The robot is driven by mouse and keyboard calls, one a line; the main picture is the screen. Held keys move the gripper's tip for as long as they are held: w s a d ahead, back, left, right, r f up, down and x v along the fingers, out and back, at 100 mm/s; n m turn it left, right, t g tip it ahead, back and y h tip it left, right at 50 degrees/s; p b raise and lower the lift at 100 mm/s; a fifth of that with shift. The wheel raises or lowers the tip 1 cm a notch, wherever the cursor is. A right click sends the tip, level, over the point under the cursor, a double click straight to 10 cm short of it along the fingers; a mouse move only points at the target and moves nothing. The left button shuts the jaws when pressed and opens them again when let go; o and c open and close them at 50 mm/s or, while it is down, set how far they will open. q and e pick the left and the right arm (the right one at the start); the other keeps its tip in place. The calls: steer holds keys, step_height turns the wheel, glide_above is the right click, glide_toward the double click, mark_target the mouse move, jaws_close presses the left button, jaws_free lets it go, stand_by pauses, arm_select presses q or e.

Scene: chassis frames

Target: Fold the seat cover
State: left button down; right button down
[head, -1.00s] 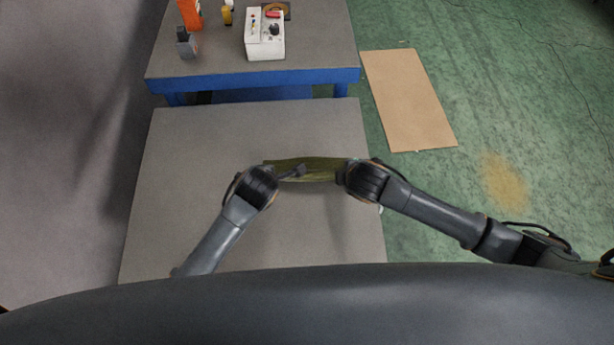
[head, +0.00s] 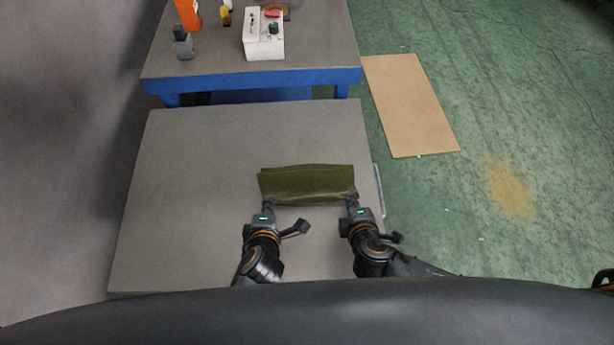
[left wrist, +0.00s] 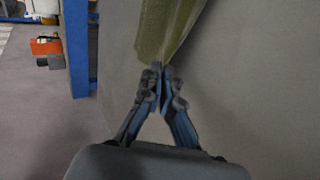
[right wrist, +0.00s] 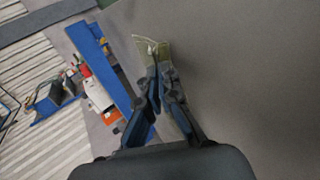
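The olive-green seat cover (head: 306,184) is a wide, narrow folded strip on the grey table, with a crease along its length. My left gripper (head: 268,201) is at its near left corner. In the left wrist view the fingers (left wrist: 160,68) come together on the cloth (left wrist: 162,30). My right gripper (head: 351,198) is at its near right corner. In the right wrist view its fingertips (right wrist: 159,66) come together on the cover's end (right wrist: 150,47). Both grippers look shut on the cloth. The layers inside the fold are hidden.
The grey table (head: 190,150) is clear around the cover. Behind it stands a blue-edged bench (head: 215,68) with a white control box (head: 264,45) and an orange item (head: 188,14). A cardboard sheet (head: 410,105) lies on the green floor at the right.

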arm_select(q)
steer(key=c, duration=1.2)
jaws_free()
arm_select(e)
steer(key=c, duration=1.2)
jaws_free()
arm_select(q)
steer(key=s+r, duration=0.2)
steer(key=r, duration=0.1)
steer(key=s+r, duration=0.2)
steer(key=r, duration=0.1)
steer(key=s+r, duration=0.2)
steer(key=r, duration=0.1)
arm_select(e)
steer(key=s+r, duration=0.2)
steer(key=r, duration=0.1)
steer(key=s+r, duration=0.2)
steer(key=r, duration=0.1)
steer(key=s+r, duration=0.2)
steer(key=r, duration=0.1)
steer(key=shift+w, duration=0.1)
